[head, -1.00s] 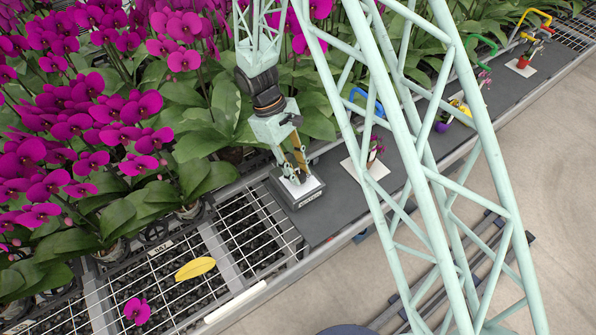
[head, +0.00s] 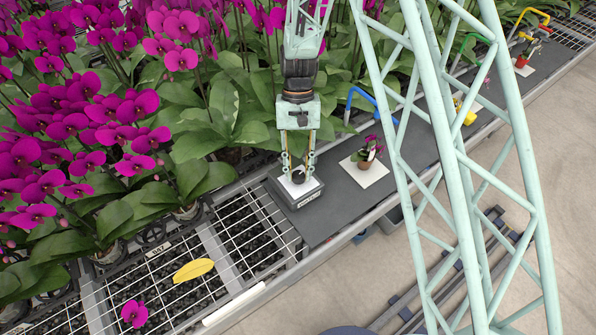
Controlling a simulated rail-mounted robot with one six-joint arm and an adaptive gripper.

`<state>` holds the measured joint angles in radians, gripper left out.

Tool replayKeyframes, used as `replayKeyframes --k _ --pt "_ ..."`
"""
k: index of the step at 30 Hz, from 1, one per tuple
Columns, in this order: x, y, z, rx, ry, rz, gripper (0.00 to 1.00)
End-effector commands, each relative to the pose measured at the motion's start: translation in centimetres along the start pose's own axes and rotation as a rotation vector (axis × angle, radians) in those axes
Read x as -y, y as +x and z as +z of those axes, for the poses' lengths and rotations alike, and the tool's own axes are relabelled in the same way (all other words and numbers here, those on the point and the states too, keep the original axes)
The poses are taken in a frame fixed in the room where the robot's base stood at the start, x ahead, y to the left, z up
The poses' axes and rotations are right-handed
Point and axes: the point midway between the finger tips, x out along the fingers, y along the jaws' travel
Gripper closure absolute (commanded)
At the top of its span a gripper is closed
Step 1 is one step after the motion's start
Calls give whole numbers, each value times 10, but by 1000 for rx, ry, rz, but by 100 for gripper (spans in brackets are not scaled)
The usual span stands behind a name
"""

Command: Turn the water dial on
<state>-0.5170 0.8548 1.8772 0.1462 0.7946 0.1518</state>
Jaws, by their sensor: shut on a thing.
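The water dial is a dark round knob (head: 298,177) on the white top of a grey box (head: 309,197). The box has a label on its front and stands at the left end of the dark bench mat, in the middle of the head view. My gripper (head: 299,172) points down over the box, one finger on the left of the knob and one on the right. It is shut on the knob. The fingertips partly hide the knob's sides, and its exact turned position is too small to read.
A small potted orchid (head: 367,153) stands on a white square (head: 368,174) right of the box. A blue hooked pipe (head: 364,91) rises behind it. Left of the box is open wire grating with a yellow leaf (head: 194,270) and a fallen flower (head: 134,313). Tall orchids crowd behind.

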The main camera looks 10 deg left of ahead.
Motion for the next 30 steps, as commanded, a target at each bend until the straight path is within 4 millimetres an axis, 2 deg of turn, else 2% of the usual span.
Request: replayKeyframes --k 10,26,27,30 --pt "-1 1 0 0 165 -68 87" --pt "-1 1 0 0 193 -80 86" --pt "-1 1 0 0 193 -80 73" --pt "-1 0 0 0 193 -80 64"
